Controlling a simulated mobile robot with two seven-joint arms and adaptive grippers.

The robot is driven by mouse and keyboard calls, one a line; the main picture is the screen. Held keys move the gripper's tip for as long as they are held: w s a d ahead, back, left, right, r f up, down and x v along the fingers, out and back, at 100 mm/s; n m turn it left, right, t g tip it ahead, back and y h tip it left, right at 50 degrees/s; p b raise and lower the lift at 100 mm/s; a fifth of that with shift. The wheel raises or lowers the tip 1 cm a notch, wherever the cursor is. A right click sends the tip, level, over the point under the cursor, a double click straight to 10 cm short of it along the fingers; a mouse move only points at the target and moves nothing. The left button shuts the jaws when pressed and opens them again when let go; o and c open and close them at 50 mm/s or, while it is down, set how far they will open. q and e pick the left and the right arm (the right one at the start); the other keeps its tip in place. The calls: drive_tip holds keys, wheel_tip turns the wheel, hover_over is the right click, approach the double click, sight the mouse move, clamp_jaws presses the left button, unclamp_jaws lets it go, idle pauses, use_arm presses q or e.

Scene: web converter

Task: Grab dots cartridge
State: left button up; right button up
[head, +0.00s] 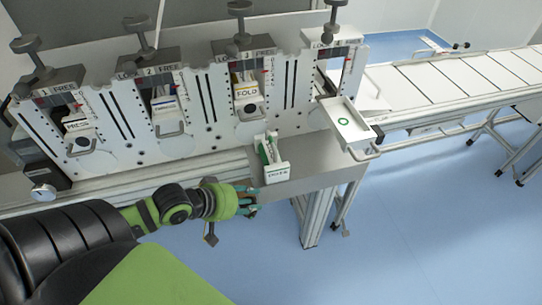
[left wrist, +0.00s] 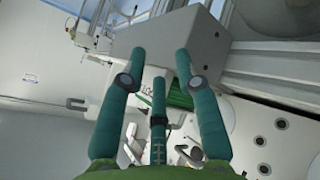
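The dots cartridge (head: 276,174), white with green sides and a "DOTS" label on its front, stands on a grey shelf (head: 318,173) in the head view. My left gripper (head: 250,200) is just left of and below the cartridge, by the shelf's near left edge, apart from the cartridge. In the left wrist view its teal fingers (left wrist: 160,66) are spread with nothing between them. A green and white piece, probably the cartridge, shows partly behind the fingers there. My right gripper is not in view.
A white machine panel behind the shelf has numbered bays holding cartridges, including press (head: 77,125) and fold (head: 247,97). A white tray with a green ring (head: 343,121) juts out at the fourth bay. A conveyor (head: 455,80) runs right. Blue floor lies open in front.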

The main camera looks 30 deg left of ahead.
sight(272, 139)
use_arm(q)
drive_tip(key=w+a+r+n+t, duration=0.1)
drive_tip(key=w+r+n, duration=0.1)
drive_tip(key=w+r, duration=0.1)
drive_tip(key=w+a+r+n+t+h, duration=0.1)
drive_tip(key=w+a+r+n, duration=0.1)
drive_tip(key=r, duration=0.1)
drive_tip(key=w+a+r+n+t, duration=0.1)
drive_tip(key=w+r+n, duration=0.1)
drive_tip(key=w+r, duration=0.1)
drive_tip(key=shift+w+a+r+t+h, duration=0.35)
drive_tip(key=shift+a+r+t+h, duration=0.05)
drive_tip(key=shift+r, duration=0.15)
drive_tip(key=shift+x, duration=2.95)
clamp_jaws()
drive_tip(key=shift+r, duration=0.1)
